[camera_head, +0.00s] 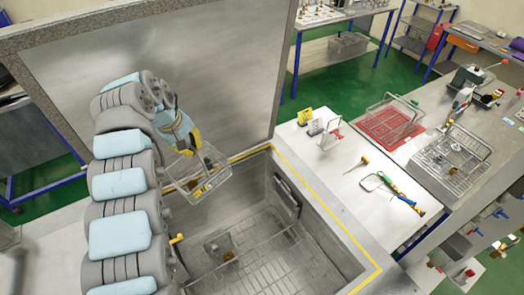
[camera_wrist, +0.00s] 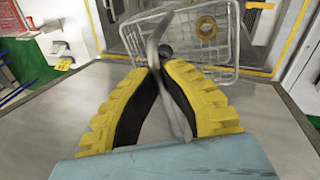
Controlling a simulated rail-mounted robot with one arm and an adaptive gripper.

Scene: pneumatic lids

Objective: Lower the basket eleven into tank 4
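A wire basket (camera_head: 208,180) hangs from my gripper (camera_head: 188,140) above the left back part of an open tank (camera_head: 345,232). My yellow and black fingers (camera_wrist: 163,75) are closed around the basket's grey handle (camera_wrist: 160,45). In the wrist view the wire basket (camera_wrist: 228,62) lies beyond the fingertips and holds a brass ring-shaped part (camera_wrist: 207,27). Yellowish parts also show in it in the head view. No number is readable on the basket or the tank. My arm hides the tank's left side.
The tank's large grey lid (camera_head: 170,75) stands raised behind the opening. Inside the tank are a gridded floor (camera_head: 262,262) and a small item on the left. To the right, a bench carries a red tray (camera_head: 388,127) with a wire basket, another loaded basket (camera_head: 452,160) and hand tools (camera_head: 392,188).

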